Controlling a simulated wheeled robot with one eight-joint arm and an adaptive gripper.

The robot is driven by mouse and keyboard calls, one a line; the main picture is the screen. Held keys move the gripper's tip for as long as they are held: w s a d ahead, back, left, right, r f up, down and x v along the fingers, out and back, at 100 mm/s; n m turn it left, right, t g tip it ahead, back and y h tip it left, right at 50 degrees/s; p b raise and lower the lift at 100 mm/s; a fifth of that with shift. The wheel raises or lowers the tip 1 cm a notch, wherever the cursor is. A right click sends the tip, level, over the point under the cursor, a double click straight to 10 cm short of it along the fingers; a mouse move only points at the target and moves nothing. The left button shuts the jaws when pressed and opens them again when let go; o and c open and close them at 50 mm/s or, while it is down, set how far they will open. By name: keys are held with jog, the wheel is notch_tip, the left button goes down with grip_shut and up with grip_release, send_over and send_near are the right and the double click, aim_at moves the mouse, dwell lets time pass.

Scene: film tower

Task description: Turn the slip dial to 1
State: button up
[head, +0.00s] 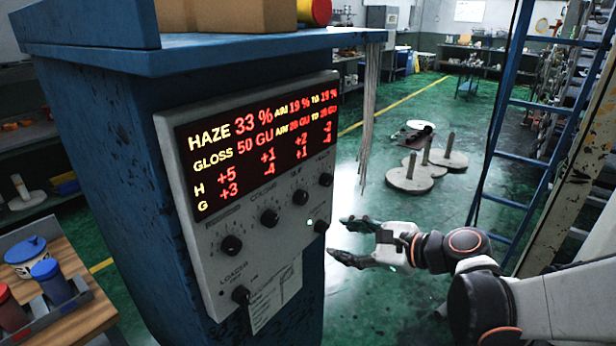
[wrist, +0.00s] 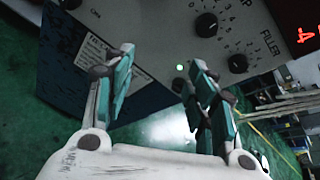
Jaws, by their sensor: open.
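The slip dial (head: 299,197) is the third black knob from the left in the upper row on the grey control panel (head: 200,270). In the wrist view the slip dial (wrist: 206,25) is near the top, with printed numbers around it; its setting is too small to read surely. The filler dial (head: 325,179) is beside it, also in the wrist view (wrist: 238,63). My gripper (head: 340,238) is open and empty, off the panel's lower right edge, below the slip dial. It touches no dial. In the wrist view its fingers (wrist: 160,62) are spread apart below the dial.
A lit red display (head: 255,150) fills the panel's top. Other knobs (head: 231,245) and a green light (head: 309,222) are close by. A blue ladder (head: 510,130) stands right. Round bases with posts (head: 410,178) stand on the open green floor behind.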

aim_at(304, 201)
jog(key=w+d+r+m+t+y, duration=0.1)
jog(key=w+d+m+t+y, duration=0.2)
jog(key=m, duration=0.5)
jog(key=shift+y, duration=0.3)
jog(key=b+x, duration=0.1)
jog(key=x, duration=1.4)
jog(key=shift+f, duration=0.2)
jog(key=c, duration=1.1)
